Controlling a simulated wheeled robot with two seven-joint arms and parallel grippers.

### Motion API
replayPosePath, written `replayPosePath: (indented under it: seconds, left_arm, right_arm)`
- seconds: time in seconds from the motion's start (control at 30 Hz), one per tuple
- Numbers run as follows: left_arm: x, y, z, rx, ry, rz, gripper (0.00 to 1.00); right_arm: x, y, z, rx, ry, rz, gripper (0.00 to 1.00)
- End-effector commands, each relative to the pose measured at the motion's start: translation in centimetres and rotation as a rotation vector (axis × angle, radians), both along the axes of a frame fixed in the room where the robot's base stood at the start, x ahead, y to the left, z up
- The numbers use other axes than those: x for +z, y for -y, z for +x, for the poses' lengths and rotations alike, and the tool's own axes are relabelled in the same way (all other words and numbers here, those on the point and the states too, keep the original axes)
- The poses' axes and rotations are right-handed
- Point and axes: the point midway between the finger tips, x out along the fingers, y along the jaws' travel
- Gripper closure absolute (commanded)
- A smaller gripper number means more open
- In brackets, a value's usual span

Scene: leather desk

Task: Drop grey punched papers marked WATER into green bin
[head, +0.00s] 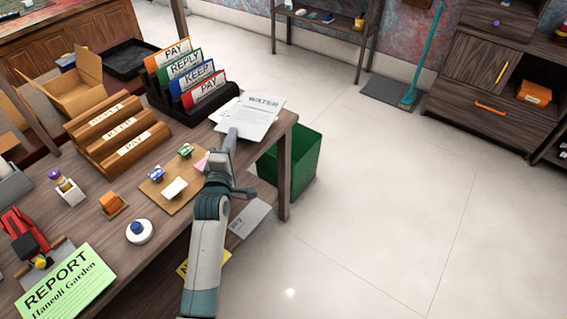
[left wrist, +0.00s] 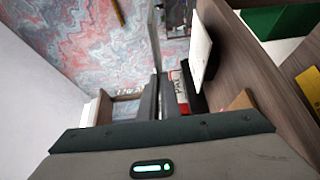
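White-grey papers marked WATER (head: 250,117) lie at the far right corner of the desk. Their stack also shows nearly edge-on in the left wrist view (left wrist: 201,45). The green bin (head: 304,165) stands on the floor just past the desk's right end; part of it shows at the top right of the left wrist view (left wrist: 278,21). My left gripper (head: 232,137) is at the near edge of the papers. In the left wrist view its dark fingers (left wrist: 157,98) are close together, beside the papers, with nothing seen between them. My right gripper is not in view.
A black sorter with PAY, REPLY and KEEP folders (head: 190,80) stands left of the papers. Wooden racks (head: 118,130), a board with small items (head: 172,185) and a green REPORT sheet (head: 64,284) are on the desk. The floor to the right is clear.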

Motion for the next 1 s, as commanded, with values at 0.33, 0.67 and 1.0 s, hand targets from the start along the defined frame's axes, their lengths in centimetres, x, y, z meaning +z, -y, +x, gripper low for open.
replayPosePath:
  seconds: [0.33, 0.67, 1.0]
  left_arm:
    - [0.2, -0.9, -4.4, 0.011, -0.001, 0.001, 1.0]
    - [3.2, -3.2, -16.2, 0.042, 0.0, 0.004, 1.0]
    - [7.5, -4.8, -25.2, 0.066, 0.001, 0.001, 1.0]
  right_arm:
    - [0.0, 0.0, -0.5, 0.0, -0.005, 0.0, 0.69]
    - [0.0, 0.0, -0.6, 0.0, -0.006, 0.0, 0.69]
    - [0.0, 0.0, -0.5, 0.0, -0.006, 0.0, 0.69]
